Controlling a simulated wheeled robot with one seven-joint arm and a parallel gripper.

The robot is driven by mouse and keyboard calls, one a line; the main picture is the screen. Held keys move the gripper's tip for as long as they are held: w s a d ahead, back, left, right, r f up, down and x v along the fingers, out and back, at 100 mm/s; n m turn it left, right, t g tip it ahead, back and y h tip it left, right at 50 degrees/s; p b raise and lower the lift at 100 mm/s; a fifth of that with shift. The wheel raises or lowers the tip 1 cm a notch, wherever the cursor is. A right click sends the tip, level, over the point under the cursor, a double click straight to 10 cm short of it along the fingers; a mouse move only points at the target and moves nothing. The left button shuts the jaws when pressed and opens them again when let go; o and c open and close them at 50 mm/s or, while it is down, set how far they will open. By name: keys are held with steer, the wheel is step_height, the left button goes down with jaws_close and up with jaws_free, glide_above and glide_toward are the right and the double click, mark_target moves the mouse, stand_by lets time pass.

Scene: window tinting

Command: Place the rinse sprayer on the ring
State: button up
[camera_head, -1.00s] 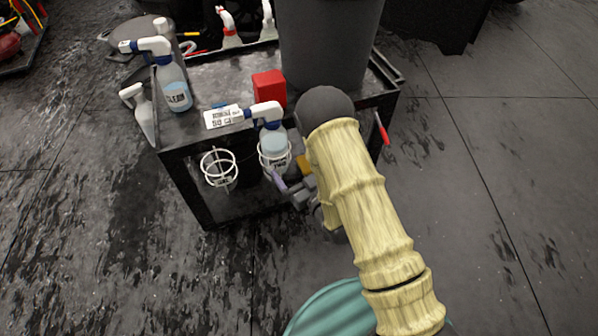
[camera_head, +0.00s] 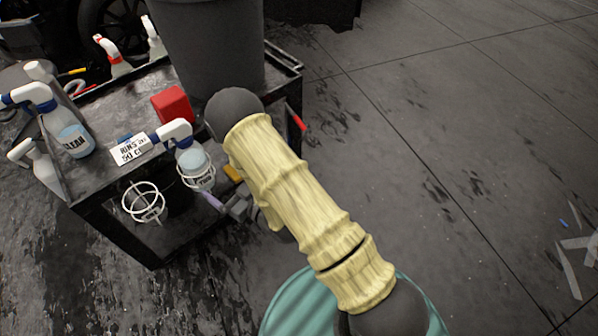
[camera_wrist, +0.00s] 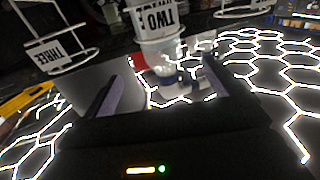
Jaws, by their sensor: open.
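The rinse sprayer (camera_head: 194,158), a clear bottle with pale blue liquid, blue collar and white trigger head, stands upright in the white wire ring marked TWO (camera_head: 203,184) on the cart's front side. A "RINSE" card (camera_head: 131,149) shows beside its head. My gripper (camera_head: 228,206) is open and empty, just below and right of that ring, apart from the sprayer. In the wrist view my gripper's fingers (camera_wrist: 155,88) are spread, with the TWO label (camera_wrist: 155,18) and a blue collar (camera_wrist: 167,79) beyond them.
An empty white ring (camera_head: 143,203) hangs left of ring TWO. A CLEAN spray bottle (camera_head: 68,132), a red block (camera_head: 172,104) and a large grey bin (camera_head: 210,50) are on the black cart (camera_head: 105,100).

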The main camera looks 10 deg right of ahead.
steer(key=w+d+r+m+g+h, duration=0.2)
steer(key=d+r+h, duration=0.1)
steer(key=d+h, duration=0.3)
steer(key=w+d+r+m+g+h, duration=0.2)
steer(key=w+d+r+h, duration=0.1)
steer(key=d, duration=0.6)
steer(key=s+d+r+m+g+h, duration=0.1)
steer(key=s+d+r+m+g, duration=0.1)
steer(key=s+d, duration=0.3)
steer(key=s+d+r+m+g+h, duration=0.2)
steer(key=s+d+r+g, duration=0.2)
steer(key=s, duration=0.7)
steer(key=shift+s+d+r+m+g, duration=0.25)
steer(key=shift+d+r+m+g, duration=0.1)
steer(key=shift+d, duration=0.45)
steer(key=shift+c, duration=0.2)
